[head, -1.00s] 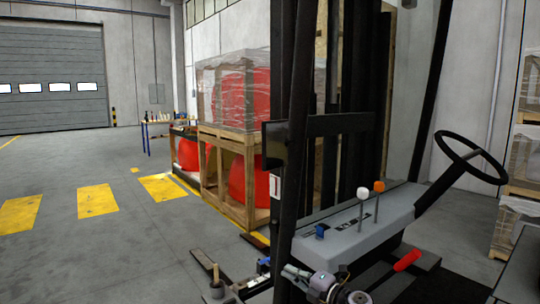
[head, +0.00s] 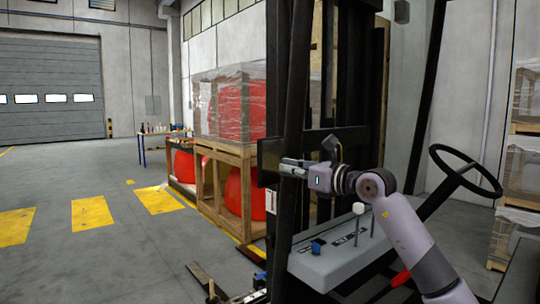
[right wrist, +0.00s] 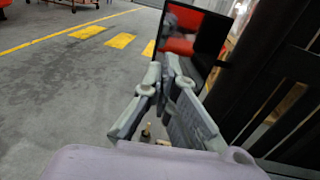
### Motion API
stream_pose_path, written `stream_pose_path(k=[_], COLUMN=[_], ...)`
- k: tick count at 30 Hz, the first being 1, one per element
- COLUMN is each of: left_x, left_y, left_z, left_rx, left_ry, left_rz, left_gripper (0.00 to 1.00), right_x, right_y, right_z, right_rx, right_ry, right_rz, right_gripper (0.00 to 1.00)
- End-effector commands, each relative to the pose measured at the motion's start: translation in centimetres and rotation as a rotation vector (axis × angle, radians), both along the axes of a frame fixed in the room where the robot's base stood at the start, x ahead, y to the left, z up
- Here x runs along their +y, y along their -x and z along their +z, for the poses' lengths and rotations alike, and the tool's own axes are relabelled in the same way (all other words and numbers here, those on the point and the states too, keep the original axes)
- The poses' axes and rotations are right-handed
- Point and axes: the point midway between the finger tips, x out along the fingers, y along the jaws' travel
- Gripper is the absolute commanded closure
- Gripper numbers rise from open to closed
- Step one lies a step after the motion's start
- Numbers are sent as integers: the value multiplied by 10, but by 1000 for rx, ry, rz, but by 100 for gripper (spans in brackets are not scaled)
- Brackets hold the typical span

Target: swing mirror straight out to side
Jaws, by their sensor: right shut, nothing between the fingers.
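The mirror (head: 268,153) is a dark rectangular panel beside the forklift's black mast post. In the right wrist view the mirror (right wrist: 190,35) shows its glass, with red and dark shapes reflected in it. My right gripper (head: 284,168) is shut and empty, reaching left past the mast at the mirror's height. In the right wrist view the tips of my right gripper (right wrist: 164,66) are close to the mirror's lower left edge. I cannot tell whether they touch it. My left gripper is not in view.
The black mast post (head: 291,110) stands close to my right gripper. The steering wheel (head: 466,170) and grey lever console (head: 335,260) are to the right. Wooden crates with red nosecones (head: 235,190) stand behind.

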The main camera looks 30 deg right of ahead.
Motion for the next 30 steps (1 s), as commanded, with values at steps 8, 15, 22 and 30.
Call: stream_pose_path(k=[8, 15, 22, 30], left_x=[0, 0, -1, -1], left_y=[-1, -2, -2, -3], left_z=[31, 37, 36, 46], left_rx=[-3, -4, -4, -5], left_ry=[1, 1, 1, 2], left_rz=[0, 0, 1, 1], left_gripper=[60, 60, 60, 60], right_x=[12, 15, 15, 22], right_y=[-50, -66, -66, -80], right_z=[4, 0, -1, 2], right_rx=[0, 0, 0, 0], right_ry=[-4, -1, 0, -2], right_rz=[3, 1, 1, 2], right_gripper=[100, 100, 100, 100])
